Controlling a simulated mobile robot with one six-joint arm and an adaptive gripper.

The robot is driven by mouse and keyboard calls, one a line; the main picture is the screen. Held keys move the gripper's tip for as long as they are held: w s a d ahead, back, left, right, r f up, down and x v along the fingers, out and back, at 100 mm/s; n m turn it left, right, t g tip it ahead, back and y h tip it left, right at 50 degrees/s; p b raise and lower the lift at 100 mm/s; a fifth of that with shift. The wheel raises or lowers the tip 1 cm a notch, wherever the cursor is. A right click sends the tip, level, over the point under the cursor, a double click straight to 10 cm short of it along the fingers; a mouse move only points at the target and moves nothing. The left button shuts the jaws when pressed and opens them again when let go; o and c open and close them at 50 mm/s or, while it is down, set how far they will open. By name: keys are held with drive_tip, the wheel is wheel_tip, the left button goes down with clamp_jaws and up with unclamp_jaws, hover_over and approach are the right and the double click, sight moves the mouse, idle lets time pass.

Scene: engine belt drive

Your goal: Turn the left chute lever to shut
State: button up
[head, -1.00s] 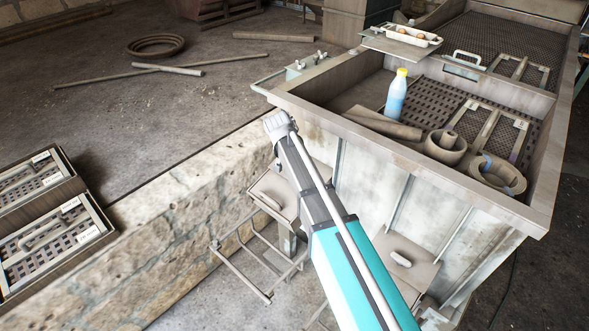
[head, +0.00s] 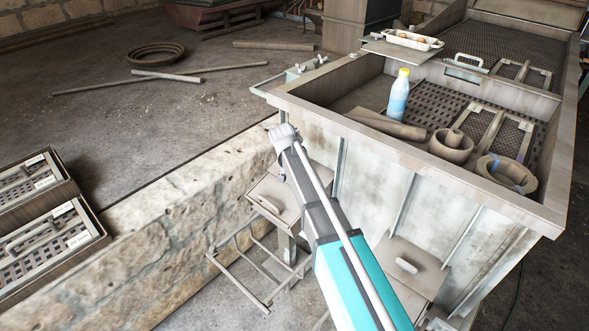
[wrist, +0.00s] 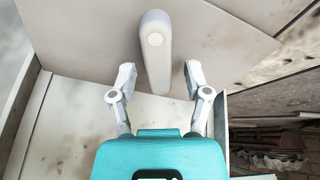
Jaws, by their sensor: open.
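In the head view the left chute lever (head: 268,204) is a pale rounded handle on the sloping plate of the left chute (head: 288,190), left of my arm. The right chute lever (head: 406,266) sits on a similar plate to the right of my arm. My gripper does not show in the head view. In the wrist view my gripper (wrist: 158,80) is open, with one finger on each side of a pale lever (wrist: 156,50) on a flat plate. The fingers stand apart from the lever, with a gap on both sides. The wrist view alone does not tell which lever this is.
A stone wall (head: 165,225) runs along the left of the chutes. A metal step frame (head: 255,275) stands below the left chute. The bin above (head: 480,185) holds a bottle (head: 398,95) and several pipes and rings. Crates (head: 45,225) stand at far left.

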clamp_jaws()
drive_tip(key=shift+a, duration=0.2)
drive_tip(key=shift+d, duration=0.1)
drive_tip(key=shift+n, duration=0.5)
drive_tip(key=n, duration=0.5)
drive_tip(key=shift+a+n+y, duration=0.3)
drive_tip(key=shift+y, duration=0.1)
drive_tip(key=n, duration=0.6)
drive_tip(key=shift+s+a+f+n+y, duration=0.15)
drive_tip(key=shift+s+a+n+y, duration=0.1)
drive_tip(key=shift+n+y, duration=0.05)
